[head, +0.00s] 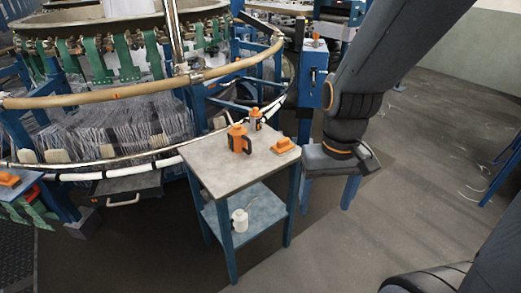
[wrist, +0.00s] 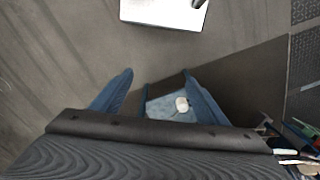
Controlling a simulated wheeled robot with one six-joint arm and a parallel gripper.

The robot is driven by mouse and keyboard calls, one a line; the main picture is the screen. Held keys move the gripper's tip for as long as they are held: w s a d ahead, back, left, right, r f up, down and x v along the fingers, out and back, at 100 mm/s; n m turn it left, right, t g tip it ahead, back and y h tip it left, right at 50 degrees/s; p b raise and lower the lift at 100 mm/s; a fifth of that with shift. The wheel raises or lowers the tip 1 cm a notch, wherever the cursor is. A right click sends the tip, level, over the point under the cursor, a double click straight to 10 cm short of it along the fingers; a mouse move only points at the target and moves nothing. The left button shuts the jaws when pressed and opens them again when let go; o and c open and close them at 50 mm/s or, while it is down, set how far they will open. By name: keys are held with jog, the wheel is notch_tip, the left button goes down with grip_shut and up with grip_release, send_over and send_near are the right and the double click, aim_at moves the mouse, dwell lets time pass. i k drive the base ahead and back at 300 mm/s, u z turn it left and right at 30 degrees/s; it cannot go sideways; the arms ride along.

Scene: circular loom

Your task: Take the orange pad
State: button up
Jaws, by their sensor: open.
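An orange pad (head: 285,146) lies on the right side of the small grey-topped table (head: 205,153) in the head view. My gripper (head: 341,161) is just right of the table in that view, apart from the pad. The wrist view looks down on the floor and the lower shelf, and the pad does not show there.
An orange container (head: 238,139) and an orange-and-white bottle (head: 256,120) stand left of the pad. A white spool (head: 240,220) sits on the lower shelf and shows in the wrist view (wrist: 182,104). The loom (head: 110,120) is behind left. Floor at right is clear.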

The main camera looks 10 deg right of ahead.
aim_at(283, 147)
jog(key=z, duration=1.65)
jog(key=i, duration=1.35)
jog(key=u, duration=2.15)
